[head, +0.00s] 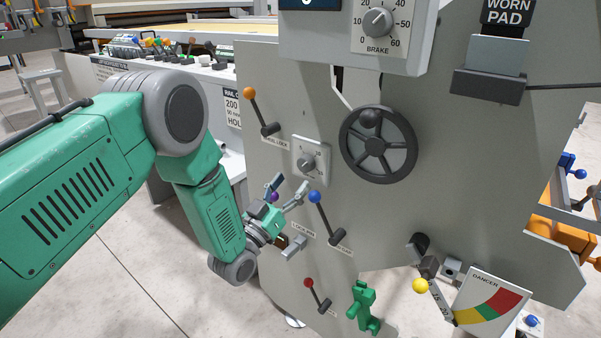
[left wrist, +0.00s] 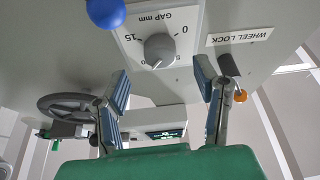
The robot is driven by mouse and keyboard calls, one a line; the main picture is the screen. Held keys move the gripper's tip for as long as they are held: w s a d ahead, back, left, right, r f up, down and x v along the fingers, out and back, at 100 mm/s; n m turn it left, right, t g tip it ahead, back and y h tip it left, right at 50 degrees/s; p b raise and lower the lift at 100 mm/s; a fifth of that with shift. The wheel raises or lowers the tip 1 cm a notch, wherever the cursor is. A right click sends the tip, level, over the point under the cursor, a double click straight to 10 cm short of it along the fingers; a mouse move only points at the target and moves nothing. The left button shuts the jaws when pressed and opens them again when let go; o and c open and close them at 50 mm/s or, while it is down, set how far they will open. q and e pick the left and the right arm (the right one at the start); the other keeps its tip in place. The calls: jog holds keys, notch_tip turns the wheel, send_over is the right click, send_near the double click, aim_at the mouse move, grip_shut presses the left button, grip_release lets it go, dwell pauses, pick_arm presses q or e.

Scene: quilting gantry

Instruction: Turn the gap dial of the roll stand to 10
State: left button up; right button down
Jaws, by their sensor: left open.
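The gap dial (head: 308,163) is a grey round knob on a white plate on the grey side panel of the roll stand (head: 290,80). In the left wrist view the dial (left wrist: 158,50) appears upside down, with "GAP mm", 0 and 15 legible; its exact setting is too small to tell. My left gripper (head: 288,188) is open and empty, just below and left of the dial in the head view. In the left wrist view its two fingers (left wrist: 161,80) stand apart on either side of the knob, not touching it. My right gripper is not in view.
An orange-knobbed wheel lock lever (head: 262,112), a handwheel (head: 378,145) and a blue-knobbed lever (head: 325,215) surround the dial. A purple knob (head: 274,197) is beside my left fingers. A brake dial (head: 378,22) is above. A red-knobbed lever (head: 315,294) is below.

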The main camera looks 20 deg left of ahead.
pick_arm(q)
jog(key=v, duration=0.6)
jog(key=shift+s+f, duration=0.2)
jog(key=shift+s, duration=0.05)
jog(key=shift+a, duration=0.1)
jog(key=s+a+f+n+g+y+p, duration=0.1)
jog(key=s+f+g+y+p, duration=0.35)
jog(key=s+f+g, duration=0.7)
jog(key=s+a+f+g+y+p, duration=0.1)
jog(key=s+g, duration=0.3)
jog(key=s, duration=0.8)
jog(key=s+a+f+g+y+p, duration=0.1)
jog(key=s+g, duration=0.4)
jog(key=s, duration=0.8)
notch_tip(320, 180, down, 2)
jog(key=shift+a+f+n+p, duration=0.1)
jog(key=shift+a+n+p, duration=0.4)
jog(key=shift+a, duration=0.55)
jog(key=shift+y, duration=0.25)
